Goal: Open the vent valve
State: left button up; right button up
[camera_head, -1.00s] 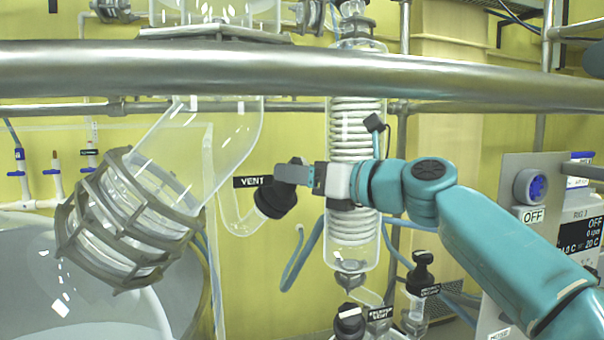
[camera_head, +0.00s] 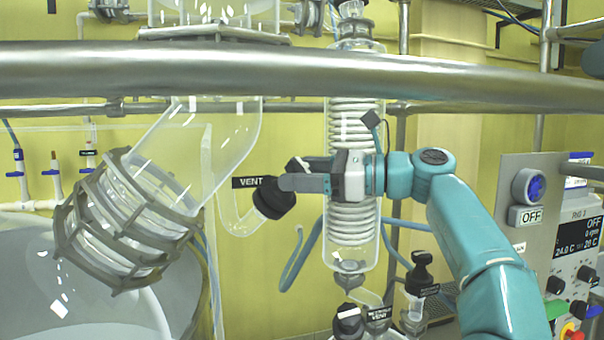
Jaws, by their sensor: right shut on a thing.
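The vent valve (camera_head: 272,199) is a black knob on a clear bent glass tube, with a black "VENT" label (camera_head: 247,182) at its upper left. My right gripper (camera_head: 290,183) comes in from the right on a teal arm, and its grey fingers are shut on the knob. The near finger hides part of the knob, and the far finger is mostly hidden. The knob's turning position cannot be told. My left gripper is not in view.
A steel rail (camera_head: 300,71) crosses the upper view in front. A glass coil condenser (camera_head: 352,240) stands behind my gripper. A caged glass flange (camera_head: 125,220) is at left. Another black-knobbed valve (camera_head: 349,322) sits below. A control panel (camera_head: 545,230) stands at right.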

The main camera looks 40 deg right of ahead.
jog(key=shift+n, duration=0.6)
jog(key=o, duration=1)
jog(key=shift+w, duration=0.1)
jog(key=shift+c, duration=0.2)
jog(key=v, duration=0.7)
jog(key=shift+d, duration=0.2)
